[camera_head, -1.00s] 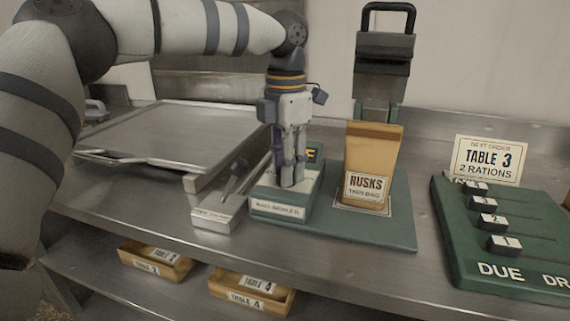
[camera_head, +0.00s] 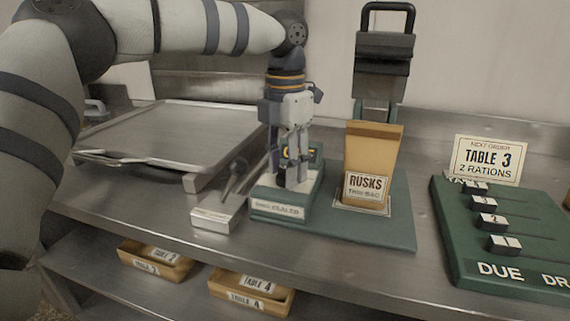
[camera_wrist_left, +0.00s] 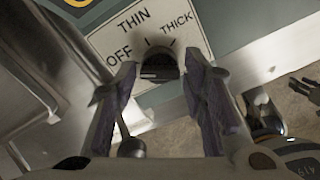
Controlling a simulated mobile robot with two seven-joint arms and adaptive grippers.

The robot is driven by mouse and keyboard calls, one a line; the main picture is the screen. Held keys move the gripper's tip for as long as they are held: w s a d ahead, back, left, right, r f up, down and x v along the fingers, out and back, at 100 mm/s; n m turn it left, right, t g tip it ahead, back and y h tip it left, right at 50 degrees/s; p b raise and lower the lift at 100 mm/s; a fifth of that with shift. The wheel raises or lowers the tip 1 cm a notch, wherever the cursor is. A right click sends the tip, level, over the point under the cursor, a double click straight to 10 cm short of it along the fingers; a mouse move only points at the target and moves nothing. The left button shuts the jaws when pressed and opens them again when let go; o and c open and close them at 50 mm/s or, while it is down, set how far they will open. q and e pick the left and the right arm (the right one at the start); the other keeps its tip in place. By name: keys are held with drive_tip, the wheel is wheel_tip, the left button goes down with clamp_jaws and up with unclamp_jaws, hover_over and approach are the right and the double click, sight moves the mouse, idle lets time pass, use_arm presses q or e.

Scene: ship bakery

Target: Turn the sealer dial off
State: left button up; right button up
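The sealer (camera_head: 277,211) is a low green-and-white box on the green base plate, with a small yellow-marked panel at its back. Its dial is a small dark knob (camera_wrist_left: 160,66) on a white plate lettered OFF, THIN and THICK, in the left wrist view. A pale line shows on the knob, but I cannot tell for sure which word it points to. My left gripper (camera_head: 290,180) points down over the sealer's top. In the left wrist view its fingers (camera_wrist_left: 161,72) stand apart on either side of the knob; contact is unclear. My right gripper is out of view.
A tan RUSKS bag (camera_head: 370,160) stands on the base plate, right of the gripper, before a dark press with a handle (camera_head: 384,60). A metal tray (camera_head: 165,130) lies left. A green order board (camera_head: 500,240) stands right. Labelled boxes (camera_head: 250,296) sit on the lower shelf.

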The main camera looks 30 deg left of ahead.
use_arm(q)
wheel_tip(320, 180, up, 12)
idle(0.6)
